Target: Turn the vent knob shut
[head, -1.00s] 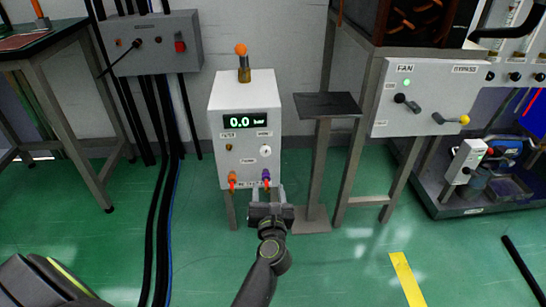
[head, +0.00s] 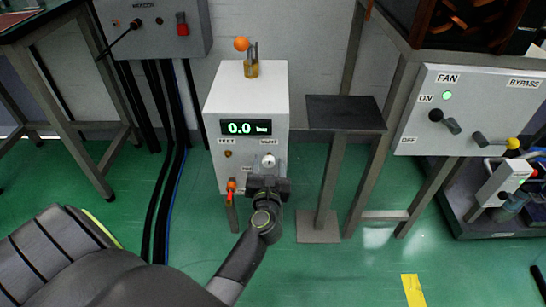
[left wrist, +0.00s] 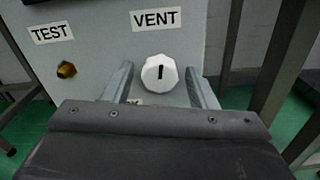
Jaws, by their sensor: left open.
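The vent knob (head: 268,160) is a small white knob on the front of a light grey box (head: 244,92), under a VENT label. In the left wrist view the vent knob (left wrist: 160,73) is faceted, with an upright black mark. My left gripper (head: 267,174) is just in front of the box, at the knob. In the left wrist view the left gripper (left wrist: 160,88) is open, one finger on each side of the knob, with gaps visible to both. The fingers look apart from the knob. My right gripper is not in view.
The box display (head: 246,128) reads 0.0. A brass TEST fitting (left wrist: 66,70) sits left of the knob. An orange fitting (head: 231,187) shows lower left on the box. A dark stand (head: 345,113) is close on the right. Black cables (head: 163,200) run down on the left.

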